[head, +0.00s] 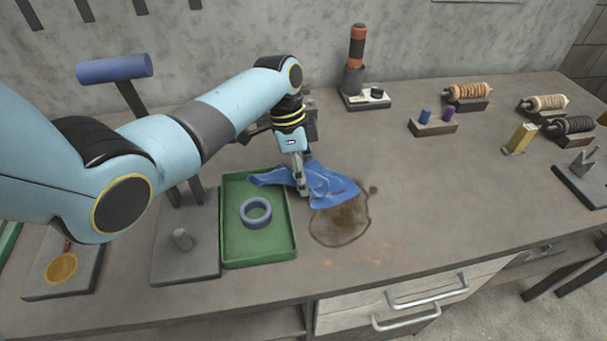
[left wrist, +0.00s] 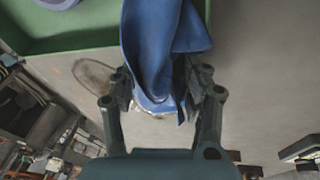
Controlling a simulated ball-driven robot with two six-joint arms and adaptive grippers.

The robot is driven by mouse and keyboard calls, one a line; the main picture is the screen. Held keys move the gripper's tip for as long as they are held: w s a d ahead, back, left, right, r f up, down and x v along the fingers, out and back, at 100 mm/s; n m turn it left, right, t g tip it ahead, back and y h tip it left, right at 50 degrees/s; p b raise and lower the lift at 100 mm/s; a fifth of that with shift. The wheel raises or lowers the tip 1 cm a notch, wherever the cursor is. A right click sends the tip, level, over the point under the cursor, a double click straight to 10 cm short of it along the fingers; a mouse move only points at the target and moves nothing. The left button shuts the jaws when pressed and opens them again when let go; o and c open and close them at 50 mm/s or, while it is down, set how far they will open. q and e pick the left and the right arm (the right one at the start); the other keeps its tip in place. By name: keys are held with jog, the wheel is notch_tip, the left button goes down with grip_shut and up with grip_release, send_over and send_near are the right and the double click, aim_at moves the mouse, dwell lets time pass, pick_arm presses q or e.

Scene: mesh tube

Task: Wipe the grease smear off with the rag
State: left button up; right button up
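The blue rag (head: 325,184) is bunched and draped over the right edge of the green tray and the bench beside it. The brown grease smear (head: 340,222) lies on the bench just right of the tray; the rag covers its upper edge. My left gripper (head: 303,190) points down at the rag. In the left wrist view my left gripper (left wrist: 163,95) has its fingers on both sides of the rag (left wrist: 152,50), pinching it. Part of the smear (left wrist: 92,75) also shows there. My right gripper is in neither view.
The green tray (head: 260,259) holds a grey-blue ring (head: 256,212). A red-topped tool (head: 356,60) stands behind the rag. Wire spools (head: 468,91) and a block with blue and purple pegs (head: 433,126) are at the right. The bench right of the smear is clear.

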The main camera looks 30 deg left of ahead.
pick_arm(q)
grip_shut()
dwell(0.3)
jog(key=shift+f, duration=0.2)
